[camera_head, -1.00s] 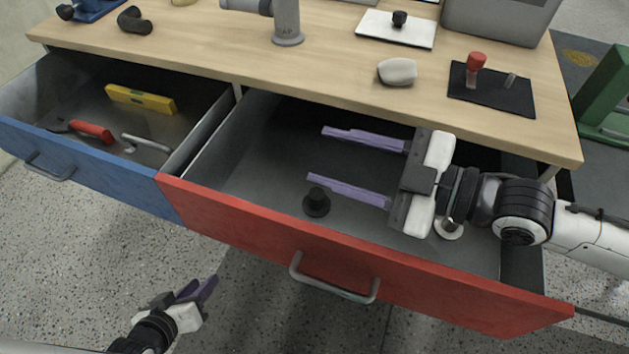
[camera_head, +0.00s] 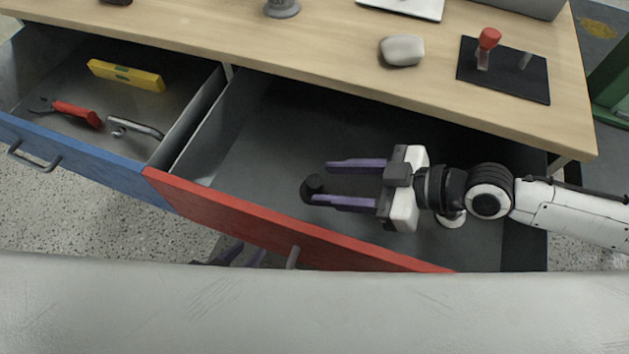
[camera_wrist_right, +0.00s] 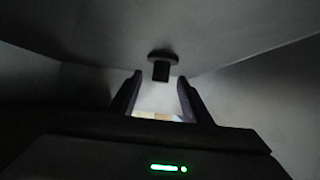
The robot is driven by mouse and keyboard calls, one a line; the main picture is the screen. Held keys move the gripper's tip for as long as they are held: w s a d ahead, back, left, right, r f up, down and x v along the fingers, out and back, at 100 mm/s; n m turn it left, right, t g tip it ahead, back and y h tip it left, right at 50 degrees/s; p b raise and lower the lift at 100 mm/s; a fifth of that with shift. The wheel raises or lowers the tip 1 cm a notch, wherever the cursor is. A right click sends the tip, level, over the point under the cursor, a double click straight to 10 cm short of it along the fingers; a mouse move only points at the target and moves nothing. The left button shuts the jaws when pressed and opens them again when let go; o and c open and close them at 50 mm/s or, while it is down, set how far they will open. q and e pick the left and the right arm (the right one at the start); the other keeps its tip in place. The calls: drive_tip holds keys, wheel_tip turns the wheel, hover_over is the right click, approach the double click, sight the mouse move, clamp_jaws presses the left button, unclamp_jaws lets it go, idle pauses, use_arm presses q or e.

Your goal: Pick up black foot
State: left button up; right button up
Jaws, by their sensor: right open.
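The black foot (camera_head: 312,187) is a small dark disc with a short peg, in the open red drawer (camera_head: 215,212) near its front wall. My right gripper (camera_head: 323,183) is open and low in the drawer, its purple fingers pointing left. The tips are at the foot; one overlaps its edge in the head view. In the right wrist view, the foot (camera_wrist_right: 161,64) appears just beyond the open fingertips (camera_wrist_right: 159,78), roughly centred between them. My left gripper (camera_head: 242,255) shows only its two spread finger ends outside the drawer; the rest is hidden.
A white round piece (camera_head: 452,219) lies in the drawer under my right wrist. The blue drawer (camera_head: 95,165) holds a yellow level (camera_head: 125,75) and a red-handled tool (camera_head: 77,113). The wooden tabletop (camera_head: 300,45) overhangs the drawer's back. A pale link of mine covers the bottom.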

sight(314, 180)
drive_tip(key=p+x, duration=0.1)
drive_tip(key=x, duration=0.3)
drive_tip(key=shift+a+f, duration=0.1)
drive_tip(key=shift+a, duration=0.15)
clamp_jaws()
